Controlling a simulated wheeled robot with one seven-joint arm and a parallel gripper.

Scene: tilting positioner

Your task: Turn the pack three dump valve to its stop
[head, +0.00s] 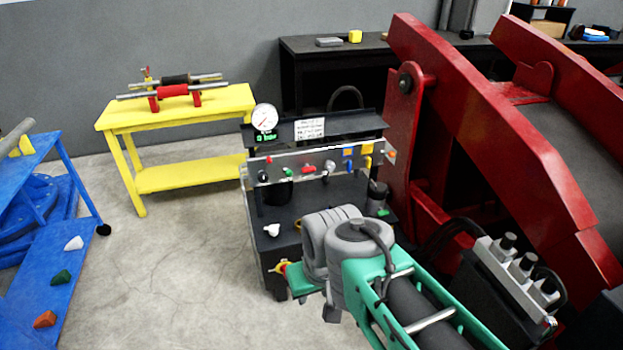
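A black power unit (345,200) stands in the middle of the head view, with a row of small knobs and levers on its grey front panel (312,160). A yellow and red valve handle (279,268) shows low on its front. A white handle (271,230) sits above that. I cannot tell which of these is the pack three dump valve, and no pack number is readable. My green and grey arm reaches in from the lower right, in front of the unit. Its end (304,280) appears close to the yellow and red handle; I cannot see clear fingertips or tell contact.
A round gauge (265,117) and a label (309,128) top the unit. A large red tilting frame (490,120) stands close on the right. A yellow bench (180,118) is behind left, a blue frame (30,230) far left. Concrete floor (170,270) is clear between.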

